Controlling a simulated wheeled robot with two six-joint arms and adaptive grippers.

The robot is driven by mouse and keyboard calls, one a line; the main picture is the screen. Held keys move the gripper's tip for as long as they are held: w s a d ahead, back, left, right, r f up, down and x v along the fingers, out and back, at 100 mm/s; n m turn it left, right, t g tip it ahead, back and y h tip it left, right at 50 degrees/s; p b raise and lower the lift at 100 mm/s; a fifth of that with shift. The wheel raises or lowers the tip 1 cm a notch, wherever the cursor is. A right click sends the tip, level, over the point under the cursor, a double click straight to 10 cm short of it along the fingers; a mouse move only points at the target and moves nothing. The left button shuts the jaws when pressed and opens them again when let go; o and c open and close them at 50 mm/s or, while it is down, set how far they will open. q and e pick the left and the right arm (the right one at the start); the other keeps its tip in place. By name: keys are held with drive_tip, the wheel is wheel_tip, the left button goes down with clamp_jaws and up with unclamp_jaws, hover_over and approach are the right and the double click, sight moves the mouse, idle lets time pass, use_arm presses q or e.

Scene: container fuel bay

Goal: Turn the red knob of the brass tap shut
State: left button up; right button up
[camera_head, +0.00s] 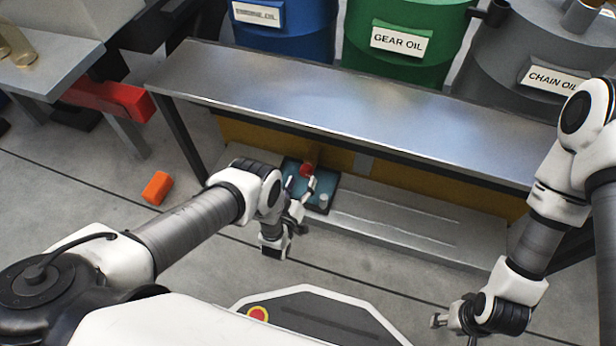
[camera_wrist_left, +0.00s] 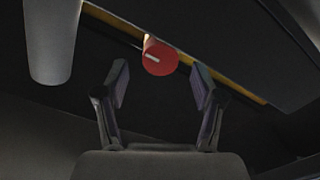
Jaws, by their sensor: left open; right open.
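The red knob (camera_wrist_left: 160,58) shows in the left wrist view as a round red face with a pale line across it, tilted slightly. It lies between and beyond the fingers of my left gripper (camera_wrist_left: 160,88), which is open and not touching it. In the head view the red knob (camera_head: 306,170) is small, under the metal bench, above a blue tray. My left gripper (camera_head: 303,190) reaches in just in front of it. The brass of the tap is mostly hidden. My right gripper (camera_head: 447,320) is open and empty at the lower right, far from the knob.
The metal bench (camera_head: 330,95) overhangs the knob, with a low shelf (camera_head: 400,222) below. A dark-rimmed blue tray (camera_head: 318,201) holds a small pale cylinder (camera_head: 323,200). Blue, green (camera_head: 405,45) and grey drums stand behind. An orange block (camera_head: 157,188) lies on the floor.

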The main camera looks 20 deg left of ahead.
sight(305, 175)
use_arm(q)
drive_tip(key=w+b, duration=0.1)
drive_tip(key=w, duration=0.2)
drive_tip(key=shift+f, duration=0.15)
drive_tip(key=shift+w, duration=0.25)
drive_tip(key=c, duration=1.1)
drive_tip(key=shift+c, duration=0.2)
use_arm(e)
drive_tip(key=shift+f, duration=0.8)
